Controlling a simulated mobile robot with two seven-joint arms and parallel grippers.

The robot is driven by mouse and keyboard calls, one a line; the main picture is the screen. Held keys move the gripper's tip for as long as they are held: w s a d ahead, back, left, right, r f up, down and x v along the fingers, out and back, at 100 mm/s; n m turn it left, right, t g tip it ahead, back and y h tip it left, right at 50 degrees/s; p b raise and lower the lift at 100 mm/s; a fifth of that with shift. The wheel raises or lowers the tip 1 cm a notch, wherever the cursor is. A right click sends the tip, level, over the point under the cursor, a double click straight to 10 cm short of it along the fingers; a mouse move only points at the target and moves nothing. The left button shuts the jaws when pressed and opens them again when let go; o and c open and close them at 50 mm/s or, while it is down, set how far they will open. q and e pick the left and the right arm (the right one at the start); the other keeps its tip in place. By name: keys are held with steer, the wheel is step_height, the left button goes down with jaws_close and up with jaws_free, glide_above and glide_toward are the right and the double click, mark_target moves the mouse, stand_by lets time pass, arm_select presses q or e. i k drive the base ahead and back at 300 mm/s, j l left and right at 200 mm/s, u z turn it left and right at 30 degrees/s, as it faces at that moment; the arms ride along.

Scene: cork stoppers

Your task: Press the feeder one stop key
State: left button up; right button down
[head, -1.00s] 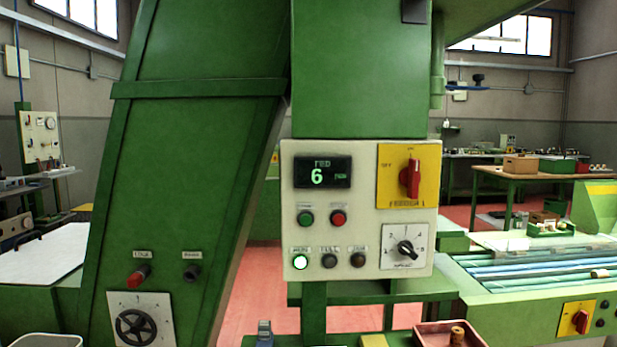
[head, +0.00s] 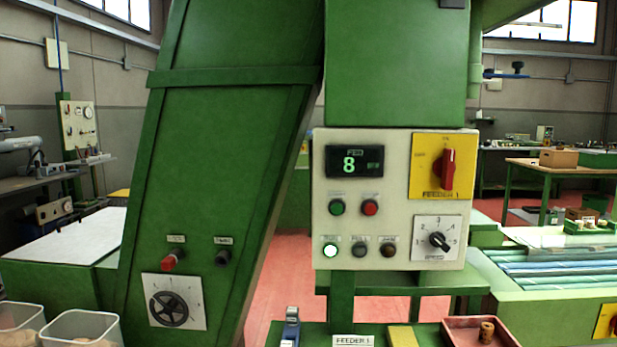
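The feeder one control panel (head: 395,245) is a cream box on a green machine, right of centre in the head view. Its red round key (head: 370,207) is on the left half, beside a green round key (head: 337,207); the small labels above them are too blurred to read surely. A lit white lamp (head: 330,250) and two dark lamps sit below. The display (head: 360,161) shows a green 8. A red rotary switch (head: 447,168) sits on a yellow plate marked FEEDER 1. Neither of my grippers is in view.
Below are a FEEDER 1 tag (head: 353,340) and a reddish tray (head: 470,325) holding a cork. Clear bins (head: 75,322) stand bottom left.

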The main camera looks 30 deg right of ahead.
mark_target(370, 210)
steer(key=z, duration=1.25)
